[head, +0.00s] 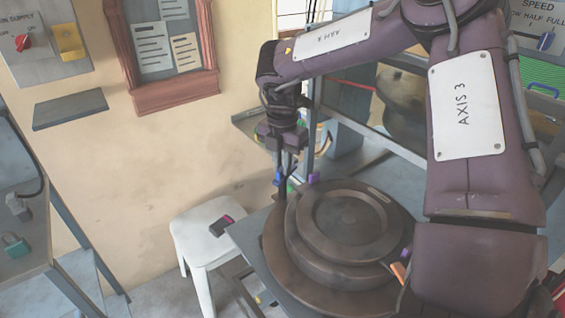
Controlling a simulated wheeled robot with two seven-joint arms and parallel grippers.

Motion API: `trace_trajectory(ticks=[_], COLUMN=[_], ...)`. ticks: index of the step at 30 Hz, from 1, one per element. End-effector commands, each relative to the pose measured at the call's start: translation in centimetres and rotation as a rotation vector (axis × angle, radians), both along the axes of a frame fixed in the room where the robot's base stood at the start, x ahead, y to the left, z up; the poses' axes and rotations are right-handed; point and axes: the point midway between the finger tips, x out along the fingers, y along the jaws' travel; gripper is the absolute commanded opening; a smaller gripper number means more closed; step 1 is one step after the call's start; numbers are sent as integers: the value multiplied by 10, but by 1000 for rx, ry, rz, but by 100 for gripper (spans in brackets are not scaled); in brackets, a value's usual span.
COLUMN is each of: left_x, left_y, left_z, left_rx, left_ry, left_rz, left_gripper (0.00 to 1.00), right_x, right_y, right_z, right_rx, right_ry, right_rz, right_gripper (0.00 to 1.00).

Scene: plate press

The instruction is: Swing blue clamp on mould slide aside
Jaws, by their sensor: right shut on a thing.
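The mould (350,222), a stack of round brown metal discs, sits on a grey slide (246,236). My right gripper (285,175) points down at the mould's far left edge. It is shut on the blue clamp (278,178), a small blue part that shows beside the fingertips. The fingers and dark parts around them hide most of this clamp, so its exact angle is unclear. A purple piece (313,178) and a small green piece (291,187) sit close by at the rim. My left gripper is not in view.
Orange (398,271) and purple parts sit at the mould's right edge, near my arm. A white stool (203,232) with a small dark and pink item stands left of the slide. A grey press frame (372,135) rises behind. A bench with a teal padlock (14,245) is far left.

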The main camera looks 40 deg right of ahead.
Motion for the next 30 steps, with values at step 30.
trace_trajectory(ticks=[30], left_x=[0], left_y=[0], left_z=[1], left_rx=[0], left_ry=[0], left_rz=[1], left_gripper=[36], right_x=[2], right_y=[0], right_z=[73], right_rx=[-2], right_ry=[-6], right_rz=[0], right_gripper=[35])
